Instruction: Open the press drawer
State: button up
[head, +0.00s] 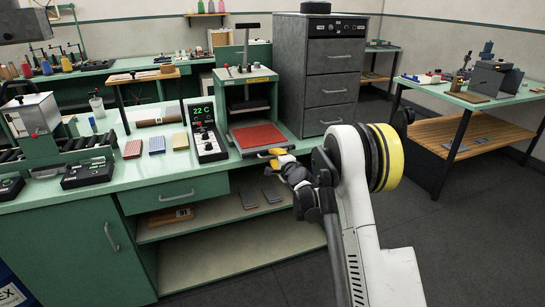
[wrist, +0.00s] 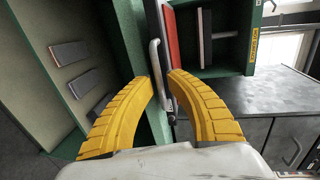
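The press (head: 246,85) is a green frame on the bench with a red pad (head: 258,135) on its drawer. My gripper (head: 277,156) is at the front of the press drawer. Its yellow fingers (wrist: 160,78) are parted, with the lower part of the handle between their tips. A gap shows around the bar; firm contact cannot be seen.
A black control box (head: 207,143) stands left of the press, and a grey drawer cabinet (head: 325,75) stands to its right. Below the bench is an open shelf (head: 220,212) with flat blocks. A side table (head: 470,130) is at right. The floor in front is clear.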

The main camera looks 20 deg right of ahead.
jog(key=s+r, duration=0.2)
jog(key=s, duration=0.8)
jog(key=shift+s, duration=0.25)
jog(key=shift+r, duration=0.1)
jog(key=s+a+r+n+g+y, duration=0.1)
jog(key=s+a+r+n+g, duration=0.1)
jog(key=s+a+r+n, duration=0.45)
jog(key=s+a+r+n+g+y, duration=0.1)
jog(key=s+a+r+n+g, duration=0.15)
jog(key=s+a, duration=0.55)
jog(key=s+f+n+g+h, duration=0.2)
jog(key=s+n, duration=0.7)
jog(key=s, duration=1.6)
jog(key=shift+s+a+f+g, duration=0.3)
jog(key=shift+f+g, duration=0.45)
jog(key=shift+g, duration=0.4)
jog(key=shift+w, duration=0.1)
